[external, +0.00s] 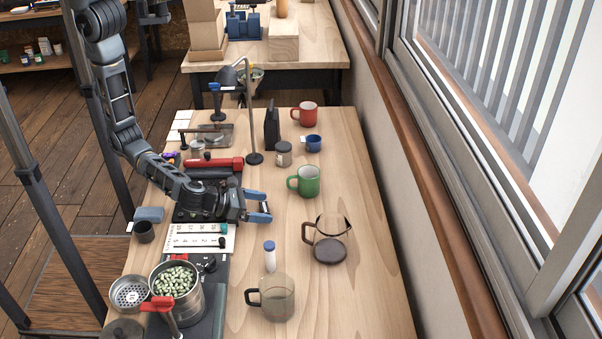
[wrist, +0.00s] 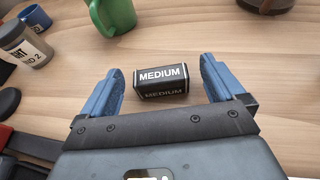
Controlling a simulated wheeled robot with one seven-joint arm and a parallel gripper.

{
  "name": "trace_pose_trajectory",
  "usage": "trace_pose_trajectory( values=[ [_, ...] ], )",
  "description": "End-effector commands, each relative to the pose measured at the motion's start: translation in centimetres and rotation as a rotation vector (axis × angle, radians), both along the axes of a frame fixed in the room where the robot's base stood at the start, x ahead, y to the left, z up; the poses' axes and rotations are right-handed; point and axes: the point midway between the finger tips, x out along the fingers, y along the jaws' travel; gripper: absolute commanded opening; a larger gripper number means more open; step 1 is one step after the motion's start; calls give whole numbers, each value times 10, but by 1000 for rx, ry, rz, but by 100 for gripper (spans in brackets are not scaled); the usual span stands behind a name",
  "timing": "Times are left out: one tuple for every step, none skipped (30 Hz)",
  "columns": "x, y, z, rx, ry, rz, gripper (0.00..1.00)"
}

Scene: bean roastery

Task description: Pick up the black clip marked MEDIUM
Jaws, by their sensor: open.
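In the wrist view the black clip marked MEDIUM (wrist: 161,82) lies on the wooden table, its white lettering facing me. My gripper (wrist: 160,80) is open, with one blue finger on each side of the clip in the picture. I see a gap between each finger and the clip; I cannot tell how far the fingertips are above the table.
A green mug (external: 304,181) stands behind my gripper and a glass carafe (external: 329,240) to its right. A white-labelled canister (wrist: 25,45) is at left in the wrist view. A blue-capped vial (external: 270,256) and a glass jug (external: 275,298) stand nearer the camera. The table's right side is mostly clear.

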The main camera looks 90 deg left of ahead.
Motion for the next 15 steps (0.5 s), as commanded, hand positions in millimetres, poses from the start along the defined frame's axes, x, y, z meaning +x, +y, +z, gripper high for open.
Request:
trace_pose_trajectory(
  values=[
    [0, 0, 0, 0, 0, 0, 96],
    [0, 0, 0, 0, 0, 0, 96],
    [0, 0, 0, 0, 0, 0, 92],
    [0, 0, 0, 0, 0, 0, 89],
    [0, 0, 0, 0, 0, 0, 86],
    [0, 0, 0, 0, 0, 0, 82],
    [0, 0, 0, 0, 0, 0, 79],
    [0, 0, 0, 0, 0, 0, 77],
    [0, 0, 0, 0, 0, 0, 73],
    [0, 0, 0, 0, 0, 0, 70],
    [0, 0, 0, 0, 0, 0, 67],
    [0, 0, 0, 0, 0, 0, 63],
    [0, 0, 0, 0, 0, 0, 60],
    [0, 0, 0, 0, 0, 0, 57],
    [0, 0, 0, 0, 0, 0, 54]
  ],
)
